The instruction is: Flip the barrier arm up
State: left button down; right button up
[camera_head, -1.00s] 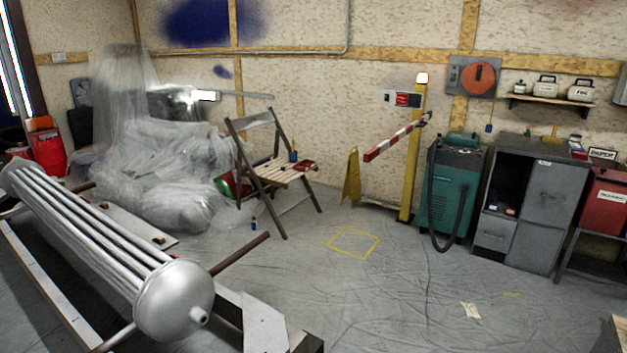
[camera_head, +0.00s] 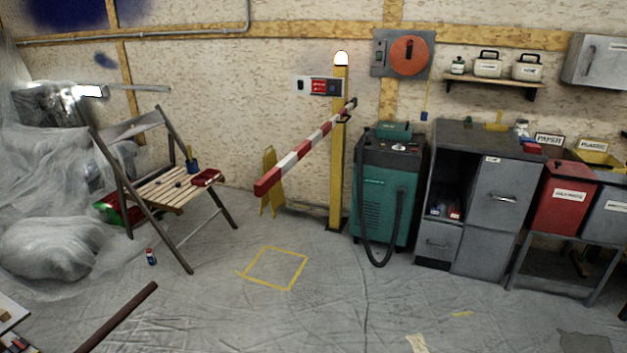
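The barrier arm (camera_head: 302,151) is a red and white striped bar on a yellow post (camera_head: 338,160) with a white lamp on top. It slants from its upper right end at the post down to a red tip at the lower left. The tip hangs above the floor, in front of a yellow folding sign. Neither of my grippers shows in the head view.
A green machine (camera_head: 387,190) with a black hose stands just right of the post. A wooden folding chair (camera_head: 170,190) stands to the left. Grey cabinets (camera_head: 500,215) stand further right. The sheeted floor around a yellow taped square (camera_head: 274,268) is mostly clear.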

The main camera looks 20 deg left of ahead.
aim_at(269, 179)
jog(key=i+j, duration=0.25)
jog(key=i, duration=0.25)
jog(key=i+j+u, duration=0.1)
jog(key=i, duration=0.35)
jog(key=i+j, duration=0.3)
jog(key=i, duration=0.2)
jog(key=j+u, duration=0.05)
